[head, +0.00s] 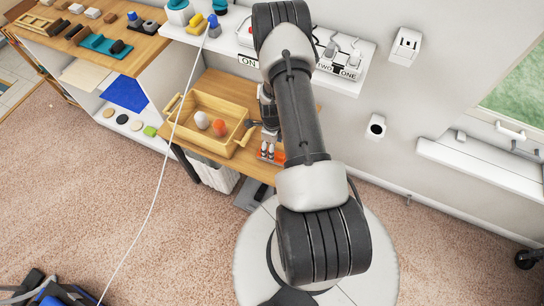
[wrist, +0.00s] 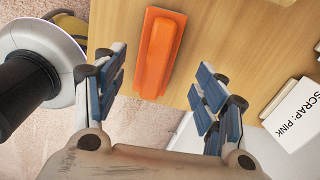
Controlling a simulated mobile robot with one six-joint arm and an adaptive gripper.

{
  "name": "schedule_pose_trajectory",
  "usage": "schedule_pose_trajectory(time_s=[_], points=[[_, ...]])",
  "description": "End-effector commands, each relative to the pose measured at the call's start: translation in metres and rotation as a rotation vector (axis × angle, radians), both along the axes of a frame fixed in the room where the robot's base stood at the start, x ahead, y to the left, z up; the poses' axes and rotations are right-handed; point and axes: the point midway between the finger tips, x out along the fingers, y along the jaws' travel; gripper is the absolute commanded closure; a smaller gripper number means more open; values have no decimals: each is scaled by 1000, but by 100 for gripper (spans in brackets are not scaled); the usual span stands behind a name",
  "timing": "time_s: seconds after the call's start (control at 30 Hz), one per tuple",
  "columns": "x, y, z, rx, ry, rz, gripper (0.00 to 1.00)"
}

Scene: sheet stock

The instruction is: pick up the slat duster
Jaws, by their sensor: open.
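An orange flat block with a raised long grip (wrist: 160,52) lies on a wooden top in the wrist view. It may be the slat duster, but I cannot tell for sure. My gripper (wrist: 160,78) is open, with its blue-padded fingers apart on either side of the block's lower part in the picture. Nothing is held between the fingers. In the head view my arm reaches over the wooden table by the wall and hides much of the spot around the gripper. A teal block with a dark grip (head: 103,44) lies on the shelf unit at upper left.
A wooden tray (head: 246,137) with a white and an orange ball stands on the table (head: 232,88). A card reading "SCRAP: PINK" (wrist: 297,112) lies at the right in the wrist view. A white wall shelf (head: 480,166) is at right.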

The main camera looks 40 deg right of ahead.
Motion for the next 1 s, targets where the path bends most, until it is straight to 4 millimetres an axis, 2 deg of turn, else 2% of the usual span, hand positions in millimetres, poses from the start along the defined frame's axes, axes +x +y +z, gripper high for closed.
schedule_pose_trajectory(time_s=[0.17,0.4,0.67,1.0], points=[[-2,2,-15,0,1,0,35],[-3,4,-50,0,1,0,35],[-3,4,-52,0,0,0,35],[-3,4,-52,1,0,0,58]])
